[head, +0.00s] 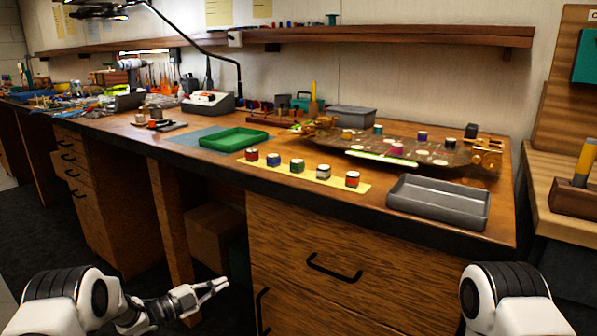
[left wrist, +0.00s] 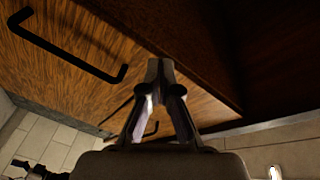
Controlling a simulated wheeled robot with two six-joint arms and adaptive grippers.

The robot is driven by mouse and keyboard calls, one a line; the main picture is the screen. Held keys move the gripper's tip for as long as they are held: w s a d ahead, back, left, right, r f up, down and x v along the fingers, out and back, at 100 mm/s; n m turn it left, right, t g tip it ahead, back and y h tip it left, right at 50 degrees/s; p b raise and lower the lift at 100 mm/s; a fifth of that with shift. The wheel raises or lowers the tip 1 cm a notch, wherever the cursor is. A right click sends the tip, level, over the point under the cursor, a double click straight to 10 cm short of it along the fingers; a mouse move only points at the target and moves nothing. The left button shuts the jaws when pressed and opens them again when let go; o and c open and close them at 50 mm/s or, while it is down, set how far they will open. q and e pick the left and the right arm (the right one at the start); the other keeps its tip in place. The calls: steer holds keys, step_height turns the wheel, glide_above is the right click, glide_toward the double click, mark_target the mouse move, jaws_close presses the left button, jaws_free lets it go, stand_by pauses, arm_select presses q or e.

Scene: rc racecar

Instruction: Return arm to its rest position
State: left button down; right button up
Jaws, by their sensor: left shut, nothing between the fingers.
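My left arm comes in from the lower left in the head view. Its gripper (head: 222,284) is low in front of the workbench, below the top and beside the drawer fronts. The fingers are together with nothing between them. In the left wrist view the same gripper (left wrist: 158,70) points toward the wooden drawer front (left wrist: 70,60) with its black handle. I cannot tell whether it touches the wood. Of my right arm only a white and black link shows at the lower right of the head view; its gripper is out of view.
The workbench top (head: 330,205) holds a green tray (head: 234,140), a grey tray (head: 438,203) and a yellow strip with several small coloured pieces. A drawer handle (head: 333,268) juts from the front. Left of the drawers is an open space under the bench with a cardboard box (head: 213,232).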

arm_select(q)
steer(key=s+d+f+n+g+y+p, duration=0.15)
steer(key=s+n+g+y+p, duration=0.25)
steer(key=s+n+y+p, duration=0.95)
steer(key=s+a+r+n+g+p, duration=0.1)
steer(key=s+r+n+g+p, duration=0.1)
steer(key=s, duration=1)
steer(key=s+r+n+g+p, duration=0.2)
steer(key=s+r+g+p, duration=0.1)
steer(key=s, duration=0.9)
steer(key=s+a+r+n+g+p, duration=0.1)
steer(key=s+r+n+g+p, duration=0.2)
steer(key=s, duration=0.9)
steer(key=shift+a+r+h+p, duration=0.35)
steer(key=shift+r+p, duration=0.1)
steer(key=shift+p, duration=0.3)
arm_select(e)
step_height(320, 180, up, 26)
steer(key=shift+r, duration=0.15)
